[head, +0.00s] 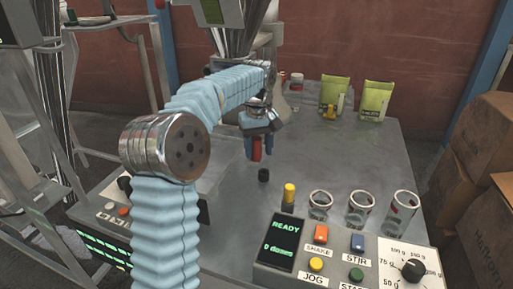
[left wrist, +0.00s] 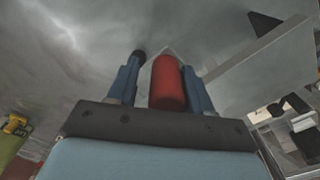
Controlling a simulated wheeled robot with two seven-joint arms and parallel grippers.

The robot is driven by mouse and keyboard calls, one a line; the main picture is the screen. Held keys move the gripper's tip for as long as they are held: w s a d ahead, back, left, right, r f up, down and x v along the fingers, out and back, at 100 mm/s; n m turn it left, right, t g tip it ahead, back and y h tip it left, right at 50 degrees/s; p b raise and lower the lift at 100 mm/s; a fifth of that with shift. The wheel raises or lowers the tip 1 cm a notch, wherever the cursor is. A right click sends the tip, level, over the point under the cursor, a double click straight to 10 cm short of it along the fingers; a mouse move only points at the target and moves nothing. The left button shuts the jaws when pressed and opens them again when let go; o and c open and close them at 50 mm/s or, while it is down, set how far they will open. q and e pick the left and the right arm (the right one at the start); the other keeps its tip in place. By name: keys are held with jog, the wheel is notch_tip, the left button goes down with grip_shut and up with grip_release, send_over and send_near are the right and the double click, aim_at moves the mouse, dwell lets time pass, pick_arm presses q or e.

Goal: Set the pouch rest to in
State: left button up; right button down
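A red cylindrical grip (head: 256,149) stands between the fingers of my left gripper (head: 262,150), beyond the control panel. In the left wrist view the red grip (left wrist: 168,84) lies between the two blue fingers (left wrist: 160,82), close to the right one, with a gap to the left one. My left gripper is open around it. I cannot tell for certain that this grip belongs to the pouch rest; my arm and gripper hide what is behind it. A short black knob (head: 263,175) stands on the table just nearer than the gripper. My right gripper is not in view.
The grey table (head: 330,150) carries several clear cups (head: 361,203) and a yellow-topped post (head: 289,195) behind the control panel (head: 320,250). Green pouches (head: 375,100) stand at the back right. Cardboard boxes (head: 478,185) are stacked at the right. The table's middle right is clear.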

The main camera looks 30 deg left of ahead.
pick_arm(q)
jog(key=shift+o, duration=0.6)
jog(key=shift+s, duration=0.1)
jog(key=shift+a, duration=0.1)
jog(key=shift+r, duration=0.25)
notch_tip(320, 180, up, 10)
jog(key=shift+r, duration=0.75)
